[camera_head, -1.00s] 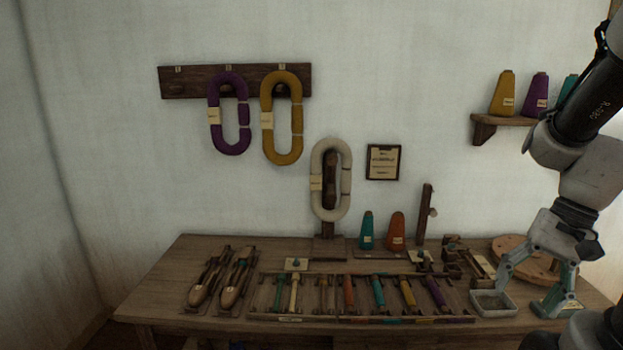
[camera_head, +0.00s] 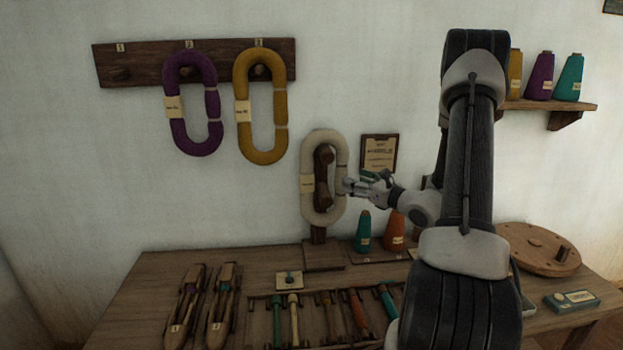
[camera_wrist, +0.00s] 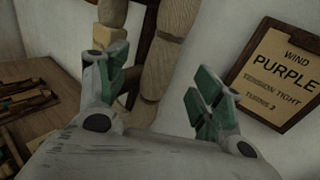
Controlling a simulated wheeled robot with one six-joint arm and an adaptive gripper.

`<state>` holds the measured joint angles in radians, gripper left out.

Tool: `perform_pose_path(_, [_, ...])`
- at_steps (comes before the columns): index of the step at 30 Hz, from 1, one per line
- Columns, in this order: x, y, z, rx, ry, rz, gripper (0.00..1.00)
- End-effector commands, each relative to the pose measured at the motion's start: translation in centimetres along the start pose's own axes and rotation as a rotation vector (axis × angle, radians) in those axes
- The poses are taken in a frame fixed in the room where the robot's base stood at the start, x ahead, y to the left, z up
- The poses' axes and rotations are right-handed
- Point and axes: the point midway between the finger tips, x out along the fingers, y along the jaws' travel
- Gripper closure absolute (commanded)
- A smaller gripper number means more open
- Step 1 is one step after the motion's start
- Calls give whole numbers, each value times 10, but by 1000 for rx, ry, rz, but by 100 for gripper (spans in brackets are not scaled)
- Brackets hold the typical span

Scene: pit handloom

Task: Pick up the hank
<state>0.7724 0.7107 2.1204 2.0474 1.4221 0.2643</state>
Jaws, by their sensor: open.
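A cream oval hank (camera_head: 309,156) with a paper tag hangs on a dark wooden stand (camera_head: 318,234) at the back of the bench. My gripper (camera_head: 352,187) is open at the hank's right side. In the wrist view, the hank's near strand (camera_wrist: 163,58) shows between the spread green-padded fingers of my gripper (camera_wrist: 160,88); I cannot tell if either finger touches it. The tagged strand shows further left. A purple hank (camera_head: 176,118) and a mustard hank (camera_head: 243,128) hang from the wall rack.
The wooden rack (camera_head: 128,66) has a bare peg at left. A card (camera_wrist: 285,75) reading "WIND PURPLE" hangs right of the hank. Teal (camera_head: 363,232) and orange cones (camera_head: 394,232) stand below my gripper. Shuttles (camera_head: 188,305) and a bobbin tray lie in front. My arm hides the bench's right middle.

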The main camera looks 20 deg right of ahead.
Motion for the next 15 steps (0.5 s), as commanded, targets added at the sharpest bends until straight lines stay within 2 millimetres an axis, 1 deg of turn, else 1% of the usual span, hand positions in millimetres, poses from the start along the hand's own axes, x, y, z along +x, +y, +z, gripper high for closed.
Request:
perform_pose_path(8, [33, 0, 2, 10, -5, 8, 33])
perform_pose_path(12, [55, -3, 4, 10, -5, 10, 33])
perform_pose_path(15, [68, -3, 3, 10, -3, 10, 33])
